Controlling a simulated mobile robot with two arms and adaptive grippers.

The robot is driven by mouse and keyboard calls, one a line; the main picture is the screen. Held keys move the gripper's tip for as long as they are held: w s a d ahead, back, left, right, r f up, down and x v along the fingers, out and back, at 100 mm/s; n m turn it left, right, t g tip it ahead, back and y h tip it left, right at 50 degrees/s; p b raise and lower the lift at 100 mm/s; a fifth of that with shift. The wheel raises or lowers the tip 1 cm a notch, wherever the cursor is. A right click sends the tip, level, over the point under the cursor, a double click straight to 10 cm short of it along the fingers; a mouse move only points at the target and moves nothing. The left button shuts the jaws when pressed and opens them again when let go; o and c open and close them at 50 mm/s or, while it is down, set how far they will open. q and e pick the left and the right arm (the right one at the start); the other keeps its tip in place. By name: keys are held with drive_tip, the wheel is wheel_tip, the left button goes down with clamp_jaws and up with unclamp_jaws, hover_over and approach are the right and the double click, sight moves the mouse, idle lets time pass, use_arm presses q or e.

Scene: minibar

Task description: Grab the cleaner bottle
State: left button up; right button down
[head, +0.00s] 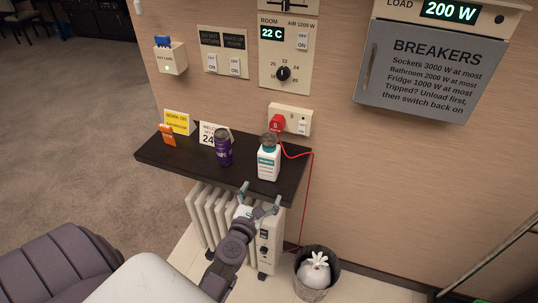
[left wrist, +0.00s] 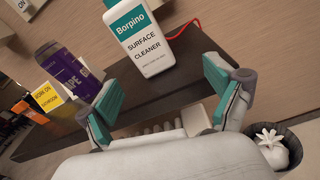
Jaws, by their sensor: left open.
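My left gripper (head: 260,200) is open and empty, in front of and below the bottle at the shelf's front edge. In the left wrist view its teal-padded fingers (left wrist: 160,95) are spread wide, with the bottle beyond them and apart from them. My right gripper is not in view.
A purple can (head: 223,148) stands left of the bottle, with cards and an orange item (head: 167,135) farther left. A red plug (head: 276,122) with a cord hangs behind the bottle. A white radiator (head: 207,215) and a waste bin (head: 315,275) stand below.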

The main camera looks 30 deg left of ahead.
sight(265, 162)
use_arm(q)
drive_tip(key=w+a+r+n, duration=0.1)
drive_tip(key=w, duration=0.1)
drive_tip(key=w+a+r+n, duration=0.1)
drive_tip(key=w+r, duration=0.1)
drive_tip(key=w+a+r+y+p, duration=0.1)
drive_tip(key=w, duration=0.2)
drive_tip(key=shift+w+a+r+n+t, duration=0.1)
drive_tip(key=shift+a+r+n+t, duration=0.15)
drive_tip(key=shift+a+n+t, duration=0.15)
drive_tip(key=shift+d+x, duration=0.2)
drive_tip(key=shift+x, duration=2.75)
drive_tip(key=shift+c, duration=0.4)
drive_tip(key=c, duration=1.5)
